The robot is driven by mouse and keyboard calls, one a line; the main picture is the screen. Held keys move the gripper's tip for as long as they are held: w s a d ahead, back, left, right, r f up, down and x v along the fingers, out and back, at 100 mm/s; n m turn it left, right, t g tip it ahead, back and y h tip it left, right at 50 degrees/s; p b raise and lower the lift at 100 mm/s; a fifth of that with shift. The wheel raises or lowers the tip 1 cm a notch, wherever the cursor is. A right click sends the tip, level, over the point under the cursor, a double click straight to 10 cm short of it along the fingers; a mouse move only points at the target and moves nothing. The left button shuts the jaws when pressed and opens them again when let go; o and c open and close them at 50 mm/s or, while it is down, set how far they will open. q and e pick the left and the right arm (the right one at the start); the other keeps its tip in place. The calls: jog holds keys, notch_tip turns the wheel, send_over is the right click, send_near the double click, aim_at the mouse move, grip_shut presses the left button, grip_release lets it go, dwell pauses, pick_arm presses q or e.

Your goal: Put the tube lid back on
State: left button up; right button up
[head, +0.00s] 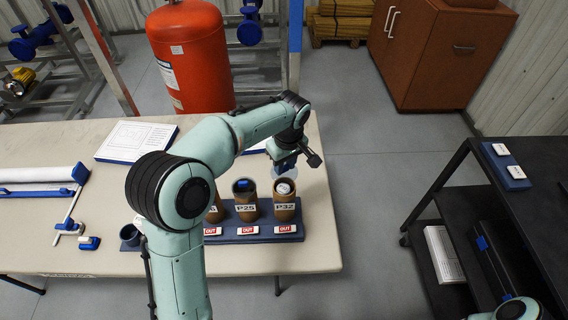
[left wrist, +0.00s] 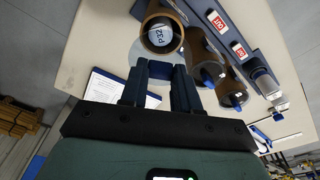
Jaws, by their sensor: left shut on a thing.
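My left gripper (head: 287,160) is just behind and above the brown tube marked P32 (head: 285,208), at the right end of the blue rack (head: 262,236). It is shut on a clear, round tube lid (head: 290,172). That tube is uncovered, with a white end marked P32 inside. The lid is beside the mouth, not seated on it; the exact gap is unclear. My right gripper is out of view.
Tube P25 (head: 245,204) stands left of P32; another tube is partly hidden by my arm. Red OUT tags (head: 285,229) line the rack's front. A white sheet on a blue board (head: 137,141) lies at the table's back. A dark cart (head: 480,190) stands at right.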

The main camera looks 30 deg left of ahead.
aim_at(285, 173)
pick_arm(q)
jog(key=shift+s+f+b, duration=0.1)
jog(key=shift+f+b, duration=1.05)
jog(key=shift+f, duration=1.2)
jog(key=shift+f+b, duration=0.3)
jog(key=shift+f, duration=0.4)
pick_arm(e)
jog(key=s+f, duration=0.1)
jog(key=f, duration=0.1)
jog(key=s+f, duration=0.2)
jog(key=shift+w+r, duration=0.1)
pick_arm(q)
jog(key=shift+f, duration=0.15)
jog(key=o, duration=1.6)
